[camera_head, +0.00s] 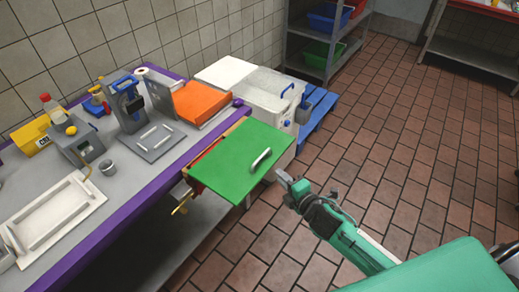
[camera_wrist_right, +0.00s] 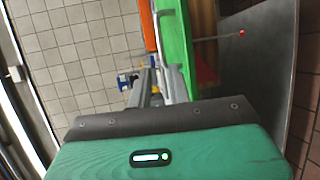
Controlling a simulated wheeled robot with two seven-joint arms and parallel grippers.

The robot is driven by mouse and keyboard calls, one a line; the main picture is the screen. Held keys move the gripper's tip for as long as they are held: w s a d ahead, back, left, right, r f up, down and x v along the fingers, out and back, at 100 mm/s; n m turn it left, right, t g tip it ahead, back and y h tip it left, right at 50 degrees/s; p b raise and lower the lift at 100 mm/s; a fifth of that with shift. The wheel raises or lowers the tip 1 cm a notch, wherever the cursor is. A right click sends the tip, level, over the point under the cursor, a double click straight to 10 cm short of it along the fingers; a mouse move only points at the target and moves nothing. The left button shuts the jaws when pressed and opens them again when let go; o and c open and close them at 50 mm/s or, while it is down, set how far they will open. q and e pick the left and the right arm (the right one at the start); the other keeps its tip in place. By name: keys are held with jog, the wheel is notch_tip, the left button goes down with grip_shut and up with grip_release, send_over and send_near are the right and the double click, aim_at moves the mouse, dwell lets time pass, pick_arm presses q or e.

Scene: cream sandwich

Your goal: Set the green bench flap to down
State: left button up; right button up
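The green bench flap (camera_head: 238,158) sticks out from the right end of the bench, about level with the bench top. A pale bar handle (camera_head: 262,158) sits on its upper face near the outer edge. In the wrist view the flap (camera_wrist_right: 175,42) shows as a narrow green panel seen almost edge-on. My right gripper (camera_head: 284,181) is just right of the flap's outer edge, close to the handle and apart from it. The gap between its fingers is too small to judge. My left gripper is not in view.
A brass-coloured fitting (camera_head: 181,207) hangs beneath the flap's left side. The purple-edged bench (camera_head: 130,205) holds an orange block (camera_head: 201,101), a grey plate and tools. White boxes (camera_head: 270,100) and a blue pallet (camera_head: 318,112) stand behind. The tiled floor at right is clear.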

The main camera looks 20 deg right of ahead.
aim_at(261, 156)
jog(key=p+x, duration=0.2)
jog(key=x, duration=1.1)
jog(key=shift+a+p, duration=0.1)
jog(key=shift+p, duration=0.2)
jog(key=shift+c, duration=0.5)
grip_shut()
